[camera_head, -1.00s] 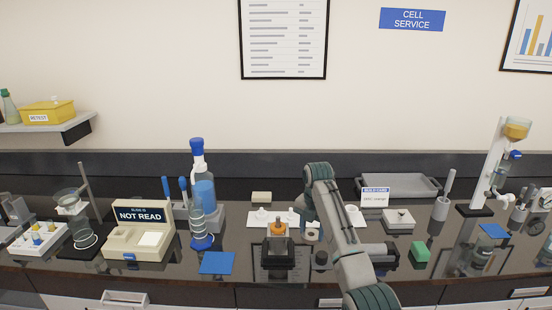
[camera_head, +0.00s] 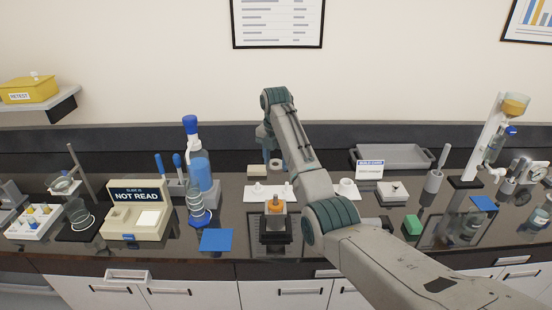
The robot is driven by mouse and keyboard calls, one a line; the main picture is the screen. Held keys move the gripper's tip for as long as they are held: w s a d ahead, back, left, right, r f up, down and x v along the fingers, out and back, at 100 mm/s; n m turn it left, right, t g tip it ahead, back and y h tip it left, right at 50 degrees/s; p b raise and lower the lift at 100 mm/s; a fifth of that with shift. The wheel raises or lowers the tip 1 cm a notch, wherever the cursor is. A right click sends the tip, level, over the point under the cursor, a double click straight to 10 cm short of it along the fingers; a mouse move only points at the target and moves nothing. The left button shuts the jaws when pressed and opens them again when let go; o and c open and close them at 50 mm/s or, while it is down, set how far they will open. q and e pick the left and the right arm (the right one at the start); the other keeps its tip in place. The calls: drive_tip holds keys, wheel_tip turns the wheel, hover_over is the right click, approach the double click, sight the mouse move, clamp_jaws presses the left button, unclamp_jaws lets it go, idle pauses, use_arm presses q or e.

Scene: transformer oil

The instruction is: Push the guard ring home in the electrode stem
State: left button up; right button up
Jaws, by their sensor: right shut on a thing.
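My right gripper (camera_head: 271,152) hangs down from the bent wrist above the back of the bench. It is shut on a small pale grey ring (camera_head: 276,164), which looks like the guard ring. The ring is in the air, apart from everything below. An upright part with an orange collar and a pale metal top (camera_head: 275,206), which may hold the electrode stem, stands in a black block (camera_head: 277,237) at the front. The ring is above and behind it in the picture. The fingertips are small and partly hidden. My left gripper is not in view.
A white tray (camera_head: 254,197) lies behind the black block. A blue pad (camera_head: 216,240) and a beige "NOT READ" meter (camera_head: 139,212) are to the left. A blue-capped bottle (camera_head: 192,150) stands near. A green block (camera_head: 413,225) is to the right. My right arm covers the bench's middle right.

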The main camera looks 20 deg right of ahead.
sight(276, 195)
wheel_tip(276, 195, down, 3)
drive_tip(key=shift+f, duration=0.2)
drive_tip(key=shift+f+b, duration=0.5)
drive_tip(key=shift+f, duration=2.55)
drive_tip(key=shift+p, duration=0.55)
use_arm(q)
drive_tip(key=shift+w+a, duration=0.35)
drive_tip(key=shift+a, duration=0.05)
use_arm(e)
drive_tip(key=shift+f, duration=0.1)
